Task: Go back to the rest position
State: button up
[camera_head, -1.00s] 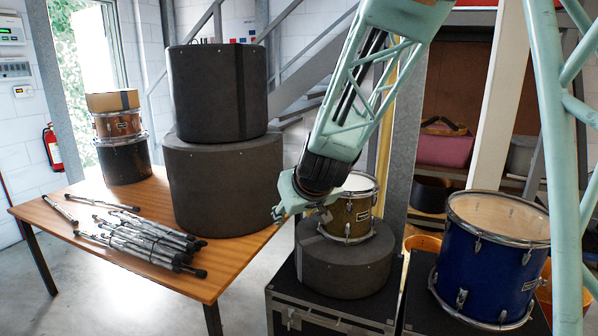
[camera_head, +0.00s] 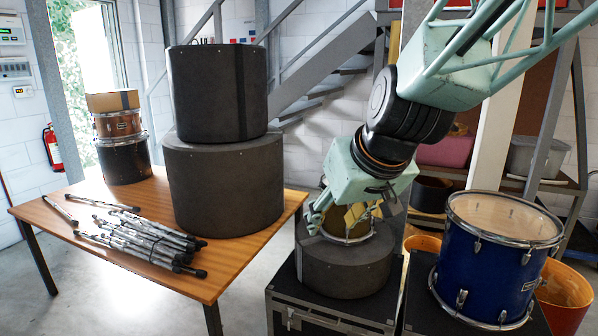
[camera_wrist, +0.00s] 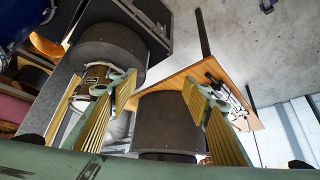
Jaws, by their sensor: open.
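My gripper (camera_head: 332,216) is open, with nothing between its fingers, and hangs at the lower end of my arm in the head view. It overlaps the small gold drum (camera_head: 345,238) there, hiding most of it; I cannot tell the gap between them. The drum sits on a low dark round case (camera_head: 345,268). In the wrist view, my two ridged yellow fingers (camera_wrist: 160,88) are spread wide. A dark round case (camera_wrist: 166,125) shows beyond the gap, and the gold drum (camera_wrist: 91,82) is partly behind the left finger.
The wooden table (camera_head: 75,240) carries folded metal stands (camera_head: 150,242), two stacked dark round cases (camera_head: 222,185) and stacked small drums (camera_head: 122,145). A blue drum (camera_head: 495,260) stands on a black case at right. The staircase (camera_head: 320,100) and shelving stand behind my arm.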

jog(key=s+d+m+g, duration=0.1)
jog(key=s+d, duration=0.3)
jog(key=s, duration=0.7)
jog(key=s+d+m+g+h, duration=0.1)
jog(key=s+d, duration=0.4)
jog(key=s, duration=0.6)
jog(key=s+d+r+m+h, duration=0.1)
jog(key=s+d, duration=0.3)
jog(key=s, duration=0.7)
jog(key=shift+s+d+g, duration=0.25)
jog(key=shift+d+g, duration=0.05)
jog(key=shift+g, duration=0.1)
jog(key=shift+w+d+r, duration=0.1)
dwell(0.4)
